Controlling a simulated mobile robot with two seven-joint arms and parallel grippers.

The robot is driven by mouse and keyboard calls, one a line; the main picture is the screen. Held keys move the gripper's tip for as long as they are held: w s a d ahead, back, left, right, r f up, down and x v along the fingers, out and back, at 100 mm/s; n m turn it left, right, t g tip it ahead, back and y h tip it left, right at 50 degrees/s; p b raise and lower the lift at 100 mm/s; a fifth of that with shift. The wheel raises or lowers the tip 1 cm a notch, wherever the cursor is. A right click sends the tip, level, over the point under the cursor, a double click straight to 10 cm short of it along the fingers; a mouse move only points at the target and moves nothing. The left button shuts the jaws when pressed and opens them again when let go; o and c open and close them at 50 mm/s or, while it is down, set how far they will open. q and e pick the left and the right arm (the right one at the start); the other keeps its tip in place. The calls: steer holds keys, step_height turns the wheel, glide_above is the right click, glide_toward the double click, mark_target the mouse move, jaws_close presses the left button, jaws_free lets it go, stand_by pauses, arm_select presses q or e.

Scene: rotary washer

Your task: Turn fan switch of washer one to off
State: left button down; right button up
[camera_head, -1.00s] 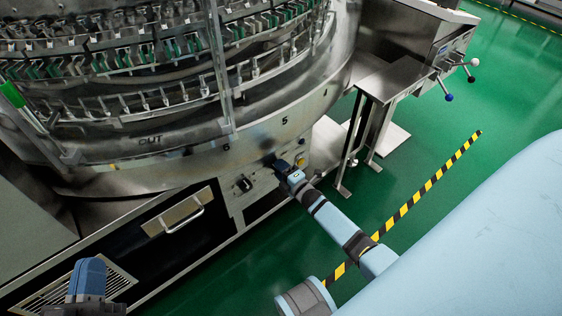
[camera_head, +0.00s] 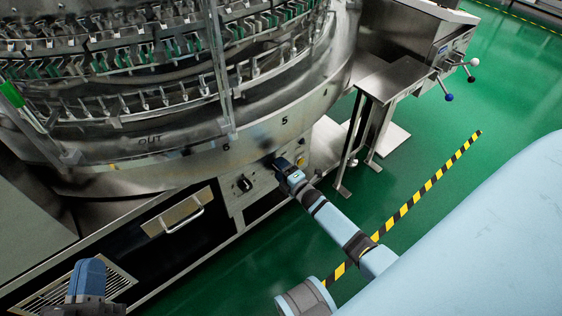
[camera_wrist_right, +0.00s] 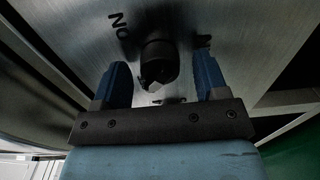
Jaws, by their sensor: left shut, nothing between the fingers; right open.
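The washer (camera_head: 110,176) is a large round metal machine with a control panel low on its front. A black rotary switch (camera_head: 243,184) shows uncovered on the panel, left of my right gripper. My right gripper (camera_head: 277,163) is at the panel, right of that switch. In the right wrist view, a black rotary knob (camera_wrist_right: 158,62) sits between the two blue fingers of the right gripper (camera_wrist_right: 160,85), which are open and apart from it. My left gripper (camera_head: 88,276) is shut and empty at the lower left.
A drawer-like panel with a handle (camera_head: 184,217) is left of the switches. A vent grille (camera_head: 118,284) lies near my left gripper. A metal stand (camera_head: 385,80) is at the right. Green floor (camera_head: 480,195) with a striped line is clear.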

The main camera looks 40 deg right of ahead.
arm_select(q)
steer(key=f+p, duration=0.1)
steer(key=a+f+g+y+p, duration=0.1)
steer(key=f+p, duration=0.1)
steer(key=shift+w+a+y, duration=0.15)
steer(key=shift+a+y, duration=0.05)
steer(key=shift+y, duration=0.1)
arm_select(e)
steer(key=s+d, duration=0.1)
steer(key=s, duration=1.2)
steer(key=shift+s, duration=0.35)
arm_select(q)
steer(key=shift+r, duration=0.15)
